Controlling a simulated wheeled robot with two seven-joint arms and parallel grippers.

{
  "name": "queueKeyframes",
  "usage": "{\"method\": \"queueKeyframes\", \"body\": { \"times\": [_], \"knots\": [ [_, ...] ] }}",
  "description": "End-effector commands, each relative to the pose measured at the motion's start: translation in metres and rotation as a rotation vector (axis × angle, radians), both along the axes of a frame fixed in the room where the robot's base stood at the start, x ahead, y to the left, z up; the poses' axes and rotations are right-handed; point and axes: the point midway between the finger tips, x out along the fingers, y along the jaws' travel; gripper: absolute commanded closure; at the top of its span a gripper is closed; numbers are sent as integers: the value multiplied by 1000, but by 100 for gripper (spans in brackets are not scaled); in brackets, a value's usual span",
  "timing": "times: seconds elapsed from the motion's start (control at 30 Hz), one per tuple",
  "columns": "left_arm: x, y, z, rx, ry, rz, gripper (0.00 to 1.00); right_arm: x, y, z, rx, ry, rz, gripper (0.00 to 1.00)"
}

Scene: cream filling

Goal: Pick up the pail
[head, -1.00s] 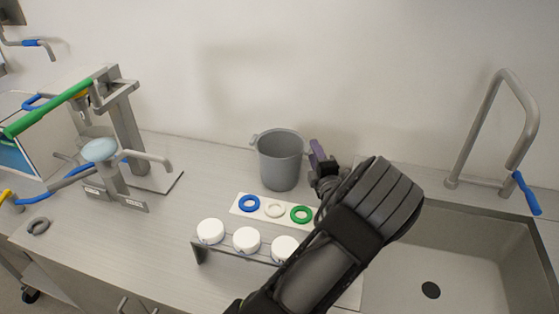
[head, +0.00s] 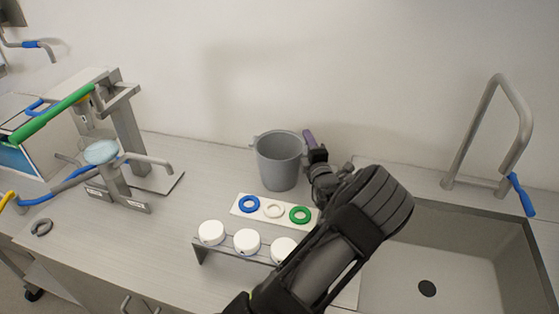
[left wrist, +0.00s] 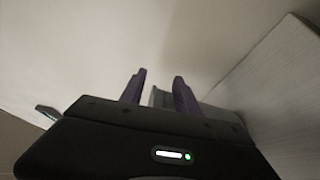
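The grey pail (head: 279,160) stands upright on the counter against the back wall, with a small lug at its left rim. My left gripper (head: 310,143), with purple fingers, is at the pail's right side, close to its rim. In the left wrist view, the two purple fingers of my left gripper (left wrist: 158,88) are apart, and a grey part of the pail (left wrist: 159,98) shows beyond and between them. Whether a finger touches the pail I cannot tell. My right gripper is in neither view.
A white strip (head: 237,208) with blue, white and green rings lies in front of the pail. A rack (head: 203,254) with white-capped containers stands nearer. A metal machine (head: 125,120) is at left, a sink (head: 470,240) with a tap (head: 490,130) at right.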

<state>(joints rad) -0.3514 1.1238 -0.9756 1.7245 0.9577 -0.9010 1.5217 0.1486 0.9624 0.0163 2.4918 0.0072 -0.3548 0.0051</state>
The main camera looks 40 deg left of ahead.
Motion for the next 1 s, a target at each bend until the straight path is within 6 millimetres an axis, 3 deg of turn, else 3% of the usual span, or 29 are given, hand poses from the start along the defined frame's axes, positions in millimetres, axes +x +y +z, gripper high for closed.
{"method": "queueKeyframes", "body": {
  "times": [0.13, 0.7, 1.0],
  "knots": [
    [7, 11, 1, 1, 1, -1, 62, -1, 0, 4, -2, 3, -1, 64],
    [7, 11, 0, -1, 1, -1, 62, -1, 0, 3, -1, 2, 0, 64],
    [7, 11, 0, -1, 1, -1, 85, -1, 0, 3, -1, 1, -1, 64]
  ]
}}
